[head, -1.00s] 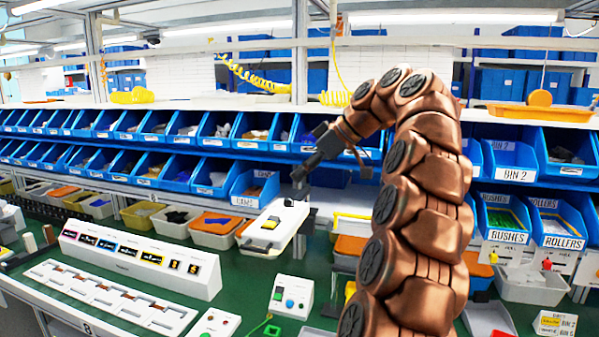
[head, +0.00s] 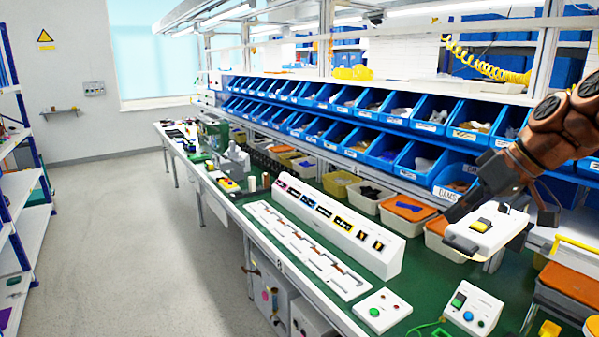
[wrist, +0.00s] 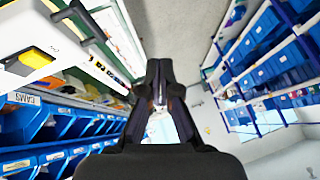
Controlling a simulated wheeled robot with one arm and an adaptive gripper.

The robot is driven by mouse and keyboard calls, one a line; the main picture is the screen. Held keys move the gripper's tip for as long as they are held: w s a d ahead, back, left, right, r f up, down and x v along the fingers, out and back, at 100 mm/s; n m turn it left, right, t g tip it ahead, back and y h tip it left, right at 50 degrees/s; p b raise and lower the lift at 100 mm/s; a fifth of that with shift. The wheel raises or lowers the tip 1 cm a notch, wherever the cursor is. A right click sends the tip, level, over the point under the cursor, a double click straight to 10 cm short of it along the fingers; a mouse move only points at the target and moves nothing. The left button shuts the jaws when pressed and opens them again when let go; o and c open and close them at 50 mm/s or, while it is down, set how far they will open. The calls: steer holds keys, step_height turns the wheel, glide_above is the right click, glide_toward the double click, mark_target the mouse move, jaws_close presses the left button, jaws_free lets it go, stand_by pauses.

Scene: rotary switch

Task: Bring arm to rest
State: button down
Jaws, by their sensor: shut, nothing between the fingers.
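My copper-coloured arm (head: 560,128) enters at the right edge of the head view, with much of it out of frame. My dark gripper (head: 460,208) points down and to the left, in front of the blue bins and beside the white switch box. In the wrist view my gripper (wrist: 159,72) has its two fingers together with nothing between them.
Blue bins (head: 412,158) line the shelf behind the green bench. A long white panel (head: 345,237) and button boxes, including one with a green button (head: 382,312), stand on the bench. The grey floor (head: 130,240) at left is clear, with a shelf rack (head: 25,190) beyond.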

steer(key=s+a+f+m+g+h, duration=0.2)
steer(key=s+a+f+g, duration=0.2)
steer(key=s+a+f, duration=0.8)
steer(key=s+f+m+g+h, duration=0.1)
steer(key=s+f, duration=0.5)
steer(key=s, duration=0.3)
steer(key=s+d+f+m+g+h, duration=0.1)
steer(key=s+f+m+h, duration=0.1)
steer(key=s+f, duration=0.5)
steer(key=shift+s+f+h, duration=0.15)
steer(key=shift+s+h, duration=0.15)
steer(key=shift+s, duration=0.85)
